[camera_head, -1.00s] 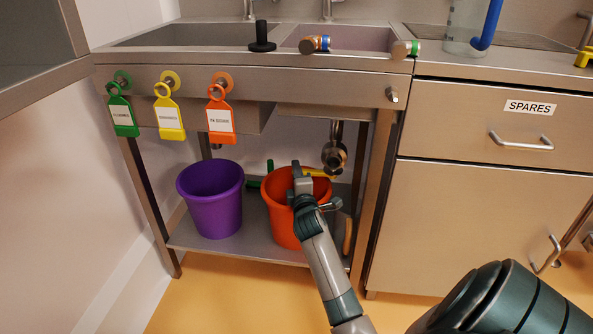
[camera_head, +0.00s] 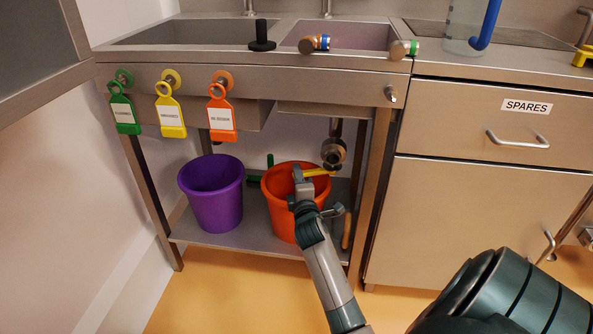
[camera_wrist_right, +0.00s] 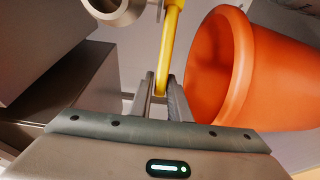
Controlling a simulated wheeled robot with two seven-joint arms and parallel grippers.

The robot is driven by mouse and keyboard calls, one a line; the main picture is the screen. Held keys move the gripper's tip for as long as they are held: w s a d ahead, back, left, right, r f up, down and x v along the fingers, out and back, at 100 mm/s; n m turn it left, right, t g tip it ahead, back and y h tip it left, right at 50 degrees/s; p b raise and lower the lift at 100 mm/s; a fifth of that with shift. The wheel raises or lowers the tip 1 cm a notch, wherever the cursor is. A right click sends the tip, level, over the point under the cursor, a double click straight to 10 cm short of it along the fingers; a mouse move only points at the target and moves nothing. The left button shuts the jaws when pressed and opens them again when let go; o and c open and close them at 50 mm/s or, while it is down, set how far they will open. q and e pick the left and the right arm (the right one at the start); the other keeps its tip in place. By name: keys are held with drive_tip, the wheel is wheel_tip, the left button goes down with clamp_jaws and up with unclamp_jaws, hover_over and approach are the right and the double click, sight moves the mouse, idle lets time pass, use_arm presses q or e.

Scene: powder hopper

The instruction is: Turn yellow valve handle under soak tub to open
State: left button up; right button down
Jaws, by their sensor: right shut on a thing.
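The yellow valve handle (camera_head: 318,172) sticks out to the left from the round metal valve (camera_head: 333,153) under the right-hand tub (camera_head: 345,38). My right gripper (camera_head: 300,174) is at the handle's free end, above the orange bucket. In the right wrist view the yellow handle (camera_wrist_right: 171,40) runs down between the two fingers of the right gripper (camera_wrist_right: 161,92), which is shut on its end. The valve body shows only partly there (camera_wrist_right: 118,10). My left gripper is in neither view.
The orange bucket (camera_head: 282,215) stands close under my right gripper. A purple bucket (camera_head: 214,195) stands left of it on the lower shelf (camera_head: 240,238). The sink's right leg (camera_head: 372,190) and a drawer cabinet (camera_head: 470,225) bound the space at the right.

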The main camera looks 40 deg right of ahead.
sight(307, 176)
drive_tip(key=shift+s+a+f, duration=0.1)
drive_tip(key=shift+s+a, duration=0.15)
drive_tip(key=shift+s, duration=0.25)
drive_tip(key=shift+s+a+p, duration=0.2)
drive_tip(key=shift+s+p, duration=0.2)
drive_tip(key=shift+s, duration=0.2)
drive_tip(key=shift+s+a+p, duration=0.15)
drive_tip(key=shift+s+p, duration=0.25)
drive_tip(key=shift+s, duration=0.3)
drive_tip(key=shift+s+p, duration=0.65)
drive_tip(key=shift+s, duration=0.7)
